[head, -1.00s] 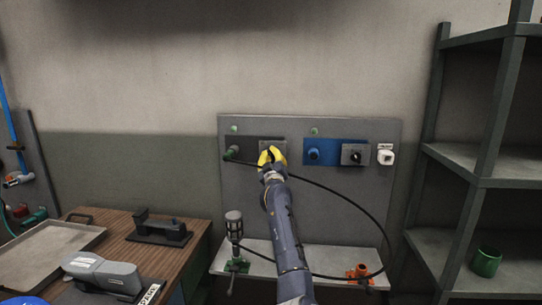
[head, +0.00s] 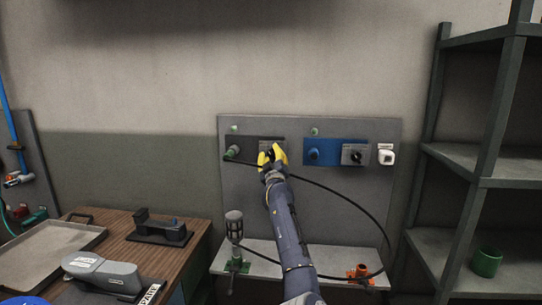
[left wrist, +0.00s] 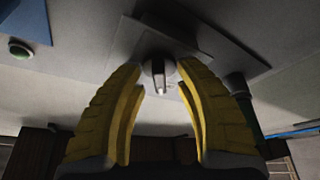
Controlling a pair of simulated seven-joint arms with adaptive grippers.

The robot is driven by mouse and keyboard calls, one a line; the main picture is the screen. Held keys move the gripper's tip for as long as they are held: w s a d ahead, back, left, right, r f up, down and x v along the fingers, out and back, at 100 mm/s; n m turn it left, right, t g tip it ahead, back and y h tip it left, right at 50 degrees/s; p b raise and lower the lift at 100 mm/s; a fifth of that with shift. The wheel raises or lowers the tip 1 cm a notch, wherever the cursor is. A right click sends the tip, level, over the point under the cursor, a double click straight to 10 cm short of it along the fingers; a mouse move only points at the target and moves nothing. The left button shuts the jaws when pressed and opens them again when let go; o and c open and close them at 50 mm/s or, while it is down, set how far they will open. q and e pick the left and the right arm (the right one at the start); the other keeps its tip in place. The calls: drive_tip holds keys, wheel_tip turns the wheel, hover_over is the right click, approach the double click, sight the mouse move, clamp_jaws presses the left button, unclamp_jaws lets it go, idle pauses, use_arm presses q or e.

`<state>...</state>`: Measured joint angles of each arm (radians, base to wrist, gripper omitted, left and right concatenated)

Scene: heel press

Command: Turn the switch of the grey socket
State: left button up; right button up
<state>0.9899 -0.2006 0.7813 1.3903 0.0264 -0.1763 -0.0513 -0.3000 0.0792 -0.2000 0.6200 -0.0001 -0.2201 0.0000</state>
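The grey socket (head: 241,143) is a dark grey plate on the wall panel, with a green plug (head: 232,152) in its left part. Its switch box (head: 278,142) is on the right, mostly behind my left gripper (head: 272,157). In the left wrist view, the switch knob (left wrist: 159,76) is round with a pale bar and stands out from a grey plate. The yellow fingers of my left gripper (left wrist: 160,72) are apart, one on each side of the knob. I cannot tell whether they touch it. My right gripper is not in view.
A blue socket (head: 314,153) with its own switch (head: 355,154) is to the right, beside a white box (head: 386,154). A black cable (head: 385,225) loops below. A lamp-like tool (head: 234,226) and an orange part (head: 360,272) stand on the ledge.

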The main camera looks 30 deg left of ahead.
use_arm(q)
drive_tip(key=v, duration=0.7)
drive_tip(key=shift+s+d, duration=0.15)
drive_tip(key=shift+f, duration=0.15)
idle(0.4)
